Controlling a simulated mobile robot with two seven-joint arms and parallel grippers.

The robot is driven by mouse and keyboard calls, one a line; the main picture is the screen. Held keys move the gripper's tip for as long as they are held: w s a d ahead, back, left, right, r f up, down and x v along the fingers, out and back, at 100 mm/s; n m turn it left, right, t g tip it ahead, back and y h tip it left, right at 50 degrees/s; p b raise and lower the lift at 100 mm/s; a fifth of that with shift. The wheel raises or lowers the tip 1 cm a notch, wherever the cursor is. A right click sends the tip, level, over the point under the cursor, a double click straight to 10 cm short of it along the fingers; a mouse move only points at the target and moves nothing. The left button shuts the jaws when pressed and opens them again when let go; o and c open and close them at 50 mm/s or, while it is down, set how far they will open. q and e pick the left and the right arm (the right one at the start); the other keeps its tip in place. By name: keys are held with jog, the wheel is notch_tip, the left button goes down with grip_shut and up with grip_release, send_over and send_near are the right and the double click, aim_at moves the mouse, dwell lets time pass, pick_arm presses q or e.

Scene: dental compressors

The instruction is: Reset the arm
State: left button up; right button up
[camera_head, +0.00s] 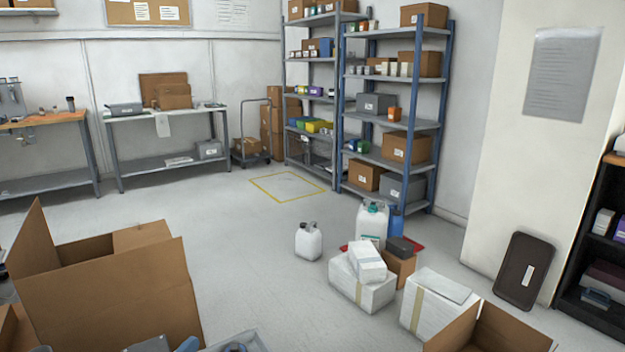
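Neither of my arms shows clearly in the head view, and I see no gripper fingers. Some grey shapes (240,342) at the bottom edge, left of centre, are cut off by the frame. I cannot tell whether they are parts of me or other items. No dental compressor can be made out.
A large open cardboard box (110,295) stands at the lower left, another open box (490,330) at the lower right. White cartons (362,290) and a white jug (308,241) stand on the floor. Blue-framed shelves (395,125) and a white table (165,112) line the back. Middle-left floor is clear.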

pick_arm(q)
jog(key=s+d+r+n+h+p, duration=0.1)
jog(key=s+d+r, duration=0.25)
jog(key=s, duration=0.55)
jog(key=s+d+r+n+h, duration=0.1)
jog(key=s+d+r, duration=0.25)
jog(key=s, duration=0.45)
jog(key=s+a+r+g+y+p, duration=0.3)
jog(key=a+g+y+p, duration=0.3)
jog(key=p, duration=3)
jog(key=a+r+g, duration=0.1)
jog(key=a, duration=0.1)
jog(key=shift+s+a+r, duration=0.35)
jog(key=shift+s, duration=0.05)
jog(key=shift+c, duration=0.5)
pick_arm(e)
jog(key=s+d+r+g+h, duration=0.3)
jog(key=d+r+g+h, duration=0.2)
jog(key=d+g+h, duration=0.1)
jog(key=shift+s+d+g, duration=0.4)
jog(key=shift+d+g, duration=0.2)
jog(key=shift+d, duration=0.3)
